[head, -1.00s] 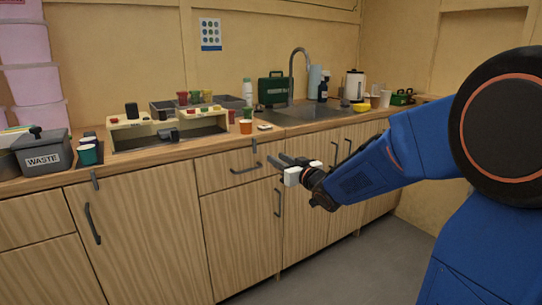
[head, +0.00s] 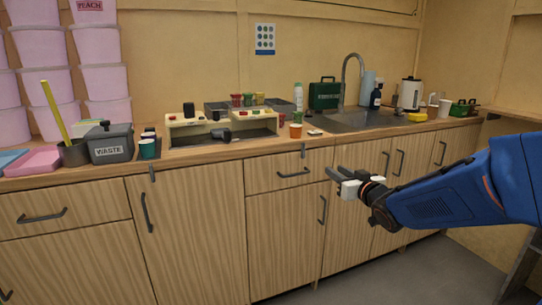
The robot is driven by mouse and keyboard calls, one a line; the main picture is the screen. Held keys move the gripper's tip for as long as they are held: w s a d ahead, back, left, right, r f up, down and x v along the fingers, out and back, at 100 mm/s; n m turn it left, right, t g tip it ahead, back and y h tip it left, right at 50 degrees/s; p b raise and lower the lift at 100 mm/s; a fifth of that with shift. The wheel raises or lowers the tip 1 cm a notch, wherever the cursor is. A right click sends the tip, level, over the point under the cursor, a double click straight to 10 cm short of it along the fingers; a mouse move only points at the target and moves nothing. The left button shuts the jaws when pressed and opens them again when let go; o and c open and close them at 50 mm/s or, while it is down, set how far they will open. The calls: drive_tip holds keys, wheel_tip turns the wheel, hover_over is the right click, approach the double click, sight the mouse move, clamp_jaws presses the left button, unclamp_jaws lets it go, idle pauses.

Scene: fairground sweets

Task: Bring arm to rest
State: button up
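My gripper (head: 333,179) is at the end of my blue arm (head: 450,192), which reaches in from the right edge of the head view. It hangs in front of the wooden cabinet doors, below the worktop edge. Its dark fingers point left and slightly up, with a white block-like part behind them. I see nothing held in it. The fingers are small and seen from the side, so the gap between them is unclear.
The worktop (head: 215,152) carries a cream rack (head: 192,131), a grey waste bin (head: 110,150), a teal cup (head: 147,149), an orange cup (head: 295,131) and a sink (head: 352,122). Stacked pink tubs (head: 104,83) stand at the left. Grey floor (head: 400,272) is clear below the arm.

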drive_tip(key=s+f+m+g+h, duration=0.1)
drive_tip(key=s+f+g, duration=0.3)
drive_tip(key=s, duration=0.8)
drive_tip(key=s+d+f+m+g+h, duration=0.1)
drive_tip(key=s+f+g, duration=0.3)
drive_tip(key=s, duration=0.9)
drive_tip(key=s+d+f+g+h, duration=0.1)
drive_tip(key=s+f+g+h, duration=0.1)
drive_tip(key=s, duration=1.1)
wheel_tip(320, 180, down, 2)
drive_tip(key=shift+f+m+g, duration=0.1)
drive_tip(key=shift+m+g, duration=0.3)
drive_tip(key=shift+g, duration=0.5)
